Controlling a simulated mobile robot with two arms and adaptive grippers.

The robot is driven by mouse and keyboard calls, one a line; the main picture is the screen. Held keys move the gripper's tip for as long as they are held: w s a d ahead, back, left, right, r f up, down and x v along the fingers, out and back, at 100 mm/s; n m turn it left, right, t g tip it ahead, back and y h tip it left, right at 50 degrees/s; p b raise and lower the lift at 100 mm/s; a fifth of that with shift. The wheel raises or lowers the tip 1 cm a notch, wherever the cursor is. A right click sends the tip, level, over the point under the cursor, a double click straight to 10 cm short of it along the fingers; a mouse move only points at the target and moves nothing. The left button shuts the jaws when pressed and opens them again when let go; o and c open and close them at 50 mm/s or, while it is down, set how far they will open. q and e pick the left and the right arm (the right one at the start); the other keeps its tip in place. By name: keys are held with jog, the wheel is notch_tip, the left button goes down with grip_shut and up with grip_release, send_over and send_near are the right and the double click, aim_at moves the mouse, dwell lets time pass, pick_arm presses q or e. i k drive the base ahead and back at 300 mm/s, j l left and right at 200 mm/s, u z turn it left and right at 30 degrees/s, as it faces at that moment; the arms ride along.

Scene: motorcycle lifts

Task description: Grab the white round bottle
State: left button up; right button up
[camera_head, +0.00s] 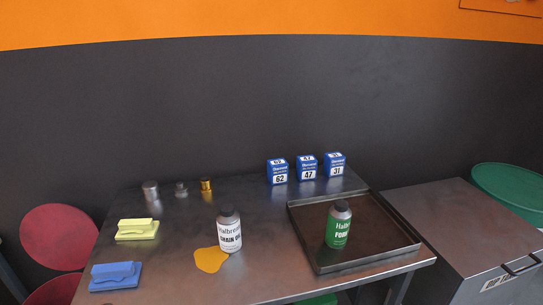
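A white round bottle (229,235) with a dark cap stands upright on the metal table (178,258), near its front middle. Its label is partly readable and seems to include "CHAIN". A yellow-orange flat patch (210,260) lies on the table at its lower left. A green round bottle (338,228) with a dark cap stands upright in the dark tray (296,226) to the right. Neither of my grippers shows in the head view.
Three blue boxes (307,168) stand at the table's back right. Small metal pieces (151,191) stand at the back left. A yellow block with a handle (137,230) and a blue one (115,276) lie at left. A grey cabinet (450,225) adjoins at right.

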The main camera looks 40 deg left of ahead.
aim_at(229, 219)
jog(key=u, duration=1.65)
